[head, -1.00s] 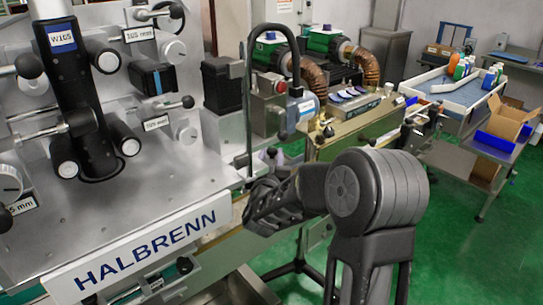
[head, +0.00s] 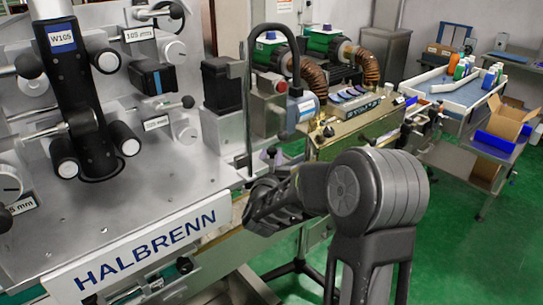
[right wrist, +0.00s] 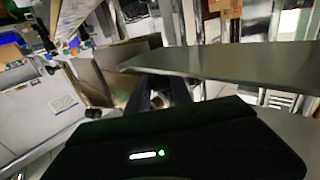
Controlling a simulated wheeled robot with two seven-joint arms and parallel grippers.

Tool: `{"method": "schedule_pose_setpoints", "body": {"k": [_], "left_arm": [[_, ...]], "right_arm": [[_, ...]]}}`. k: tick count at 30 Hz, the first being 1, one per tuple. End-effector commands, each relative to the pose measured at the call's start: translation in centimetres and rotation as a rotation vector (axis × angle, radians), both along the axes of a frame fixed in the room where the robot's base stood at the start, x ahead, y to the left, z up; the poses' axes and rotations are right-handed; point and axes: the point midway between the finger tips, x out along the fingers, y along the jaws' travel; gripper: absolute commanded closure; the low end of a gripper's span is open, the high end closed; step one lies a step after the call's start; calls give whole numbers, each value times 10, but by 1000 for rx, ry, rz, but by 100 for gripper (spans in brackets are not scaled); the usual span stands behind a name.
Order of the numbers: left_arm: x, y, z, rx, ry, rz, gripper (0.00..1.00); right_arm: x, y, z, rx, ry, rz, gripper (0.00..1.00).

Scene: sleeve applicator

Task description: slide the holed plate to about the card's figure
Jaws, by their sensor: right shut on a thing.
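My right gripper (head: 270,203) is in front of the machine's lower edge, right of the HALBRENN sign, and dark from behind. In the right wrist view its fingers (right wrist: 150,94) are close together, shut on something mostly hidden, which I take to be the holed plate. The holes do not show, and the plate's position on any scale cannot be read. A card (head: 62,39) reading W105 is on the black upright at upper left. My left gripper is not in view.
The machine's grey panel (head: 105,215) carries rollers, knobs and labels such as 105 mm (head: 139,34). A thin black loop (head: 249,100) rises just behind my right gripper. A broad grey slab (right wrist: 230,62) crosses the right wrist view. Green floor (head: 460,260) is clear at right.

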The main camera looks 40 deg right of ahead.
Motion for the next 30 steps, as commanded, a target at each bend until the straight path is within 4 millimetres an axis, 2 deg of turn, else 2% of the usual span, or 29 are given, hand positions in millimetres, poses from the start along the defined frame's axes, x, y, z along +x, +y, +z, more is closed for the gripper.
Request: {"method": "schedule_pose_setpoints", "body": {"k": [12, 17, 23, 24, 30], "left_arm": [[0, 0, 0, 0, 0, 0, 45], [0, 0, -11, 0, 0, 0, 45], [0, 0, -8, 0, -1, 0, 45], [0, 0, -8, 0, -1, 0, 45], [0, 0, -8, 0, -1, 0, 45]], "right_arm": [[0, 0, 0, 0, 0, 0, 100], [0, 0, -5, 1, -1, 0, 100], [0, 0, -4, 1, 1, 0, 100], [0, 0, -4, 2, 2, 0, 72], [0, 0, -3, 1, 1, 0, 56]]}}
